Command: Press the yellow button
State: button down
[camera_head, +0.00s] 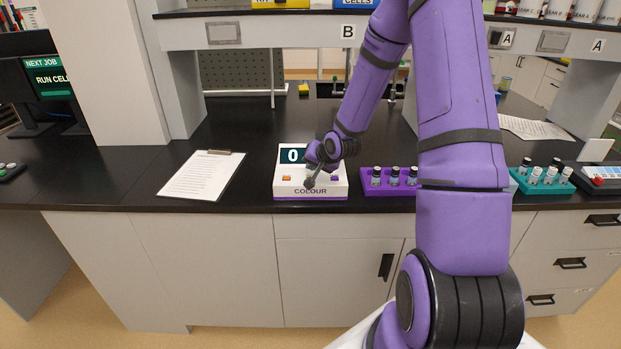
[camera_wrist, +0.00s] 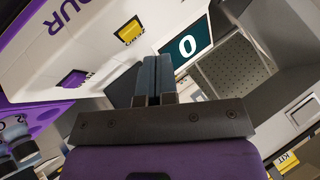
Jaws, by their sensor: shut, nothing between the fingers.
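The yellow button (camera_wrist: 130,32) shows in the wrist view on the white face of the box marked COLOUR (camera_head: 311,194). A small dark label lies beside it. My gripper (camera_wrist: 153,62) is shut and empty; its fingertips are just below the yellow button in that picture, and I cannot tell whether they touch the box. In the head view my gripper (camera_head: 310,183) is in front of the box's middle and covers part of its face. A purple button (camera_head: 335,178) is on the right and an orange-looking one (camera_head: 286,178) on the left. The display (camera_wrist: 187,46) reads 0.
A purple rack of vials (camera_head: 394,189) stands close right of the box. A clipboard (camera_head: 201,175) lies to the left. A teal vial rack (camera_head: 542,183) is farther right. A shelf (camera_head: 270,34) runs above the dark bench.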

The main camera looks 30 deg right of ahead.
jog(key=shift+r, duration=2.1)
jog(key=shift+a+r, duration=0.15)
jog(key=shift+r, duration=0.25)
jog(key=s+a+r+n+g+h, duration=0.1)
jog(key=s+a+r+n, duration=0.1)
jog(key=s+a+r, duration=0.45)
jog(key=s+a+r+n+g+h, duration=0.1)
jog(key=s+a+r+n+g, duration=0.15)
jog(key=s+r, duration=0.75)
jog(key=s+a+r+n, duration=0.2)
jog(key=s+a+r, duration=0.1)
jog(key=s, duration=0.6)
jog(key=s+a+r+n+y, duration=0.1)
jog(key=s+a+r+n, duration=0.1)
jog(key=s+r, duration=0.3)
jog(key=s+a, duration=0.1)
jog(key=s, duration=0.2)
jog(key=shift+s+a+r+y, duration=0.3)
jog(key=shift+s+r, duration=0.05)
